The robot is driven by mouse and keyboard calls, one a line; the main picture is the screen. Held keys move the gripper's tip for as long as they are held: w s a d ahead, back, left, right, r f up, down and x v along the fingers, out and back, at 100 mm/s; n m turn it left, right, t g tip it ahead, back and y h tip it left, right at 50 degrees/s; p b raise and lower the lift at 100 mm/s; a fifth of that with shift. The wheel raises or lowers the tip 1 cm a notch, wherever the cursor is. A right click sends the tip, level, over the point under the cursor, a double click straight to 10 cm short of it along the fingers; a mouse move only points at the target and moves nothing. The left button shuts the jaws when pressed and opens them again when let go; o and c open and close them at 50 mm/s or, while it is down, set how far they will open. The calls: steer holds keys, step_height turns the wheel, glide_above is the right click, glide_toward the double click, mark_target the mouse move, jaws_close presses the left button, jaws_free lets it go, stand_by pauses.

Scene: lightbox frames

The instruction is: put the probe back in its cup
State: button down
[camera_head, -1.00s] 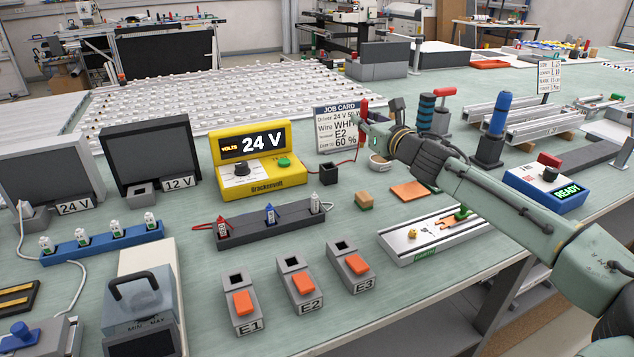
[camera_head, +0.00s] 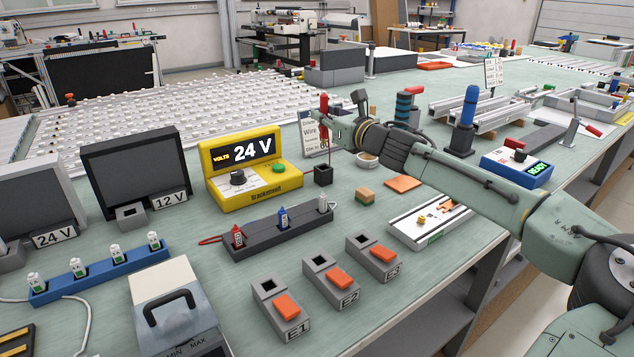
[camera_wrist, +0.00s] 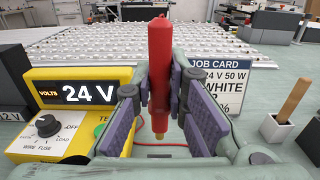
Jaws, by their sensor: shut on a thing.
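The red probe (camera_head: 323,117) stands upright between the fingers of my gripper (camera_head: 326,130), which is shut on it. In the wrist view the probe (camera_wrist: 160,62) shows its red body between the purple finger pads and a brass-coloured tip below them. A small black open-topped cup (camera_head: 323,175) stands on the bench at the right of the yellow meter. In the head view the probe is above this cup, with a clear gap; the exact alignment in depth cannot be told. A red lead runs behind my fingers in the wrist view.
The yellow meter (camera_head: 222,190) reads 24 V, left of the cup. The job card (camera_head: 308,140) stands behind my gripper.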

step_height(320, 180, down, 10)
steer(key=shift+p, duration=0.55)
steer(key=shift+f, duration=0.3)
steer(key=c, duration=1.6)
jaws_free()
steer(key=shift+r, duration=0.1)
steer(key=shift+r, duration=0.3)
steer(key=b+v, duration=0.2)
steer(key=v, duration=1)
steer(key=shift+f+b, duration=0.15)
steer(key=shift+b, duration=0.2)
